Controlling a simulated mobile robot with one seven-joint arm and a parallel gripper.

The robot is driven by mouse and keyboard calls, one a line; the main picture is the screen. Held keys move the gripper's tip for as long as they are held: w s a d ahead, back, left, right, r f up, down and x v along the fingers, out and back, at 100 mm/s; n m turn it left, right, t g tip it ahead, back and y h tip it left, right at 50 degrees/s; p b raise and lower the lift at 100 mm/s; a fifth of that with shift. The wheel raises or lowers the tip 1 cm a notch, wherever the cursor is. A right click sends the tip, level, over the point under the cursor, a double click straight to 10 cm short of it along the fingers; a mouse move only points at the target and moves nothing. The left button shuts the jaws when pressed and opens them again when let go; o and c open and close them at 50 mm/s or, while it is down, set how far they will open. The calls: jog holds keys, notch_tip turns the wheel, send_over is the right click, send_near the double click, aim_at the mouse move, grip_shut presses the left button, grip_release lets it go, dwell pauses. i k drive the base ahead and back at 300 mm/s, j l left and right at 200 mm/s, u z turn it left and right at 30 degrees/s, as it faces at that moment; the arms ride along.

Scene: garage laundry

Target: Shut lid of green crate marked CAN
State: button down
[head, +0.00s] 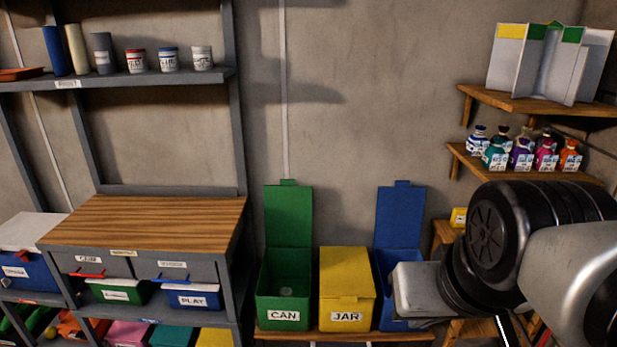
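The green crate marked CAN (283,317) stands on a low wooden shelf, left of the yellow crate. Its green lid (289,215) is open and stands upright at the back, with a small tab on its top edge. My gripper (416,290) is at the right, in front of the blue crate and apart from the green one. Its fingers cannot be made out, so whether it is open or shut does not show.
The yellow crate marked JAR (346,295) has its lid down. The blue crate's lid (400,214) stands open. A wood-topped grey workbench (150,222) stands left of the green crate. Wall shelves with bottles (520,154) are at the right.

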aim_at(288, 206)
jog(key=i+j, duration=0.15)
jog(key=i, duration=0.4)
jog(key=i+j, duration=0.2)
jog(key=i, duration=0.3)
jog(key=i+j, duration=0.15)
jog(key=i, duration=0.4)
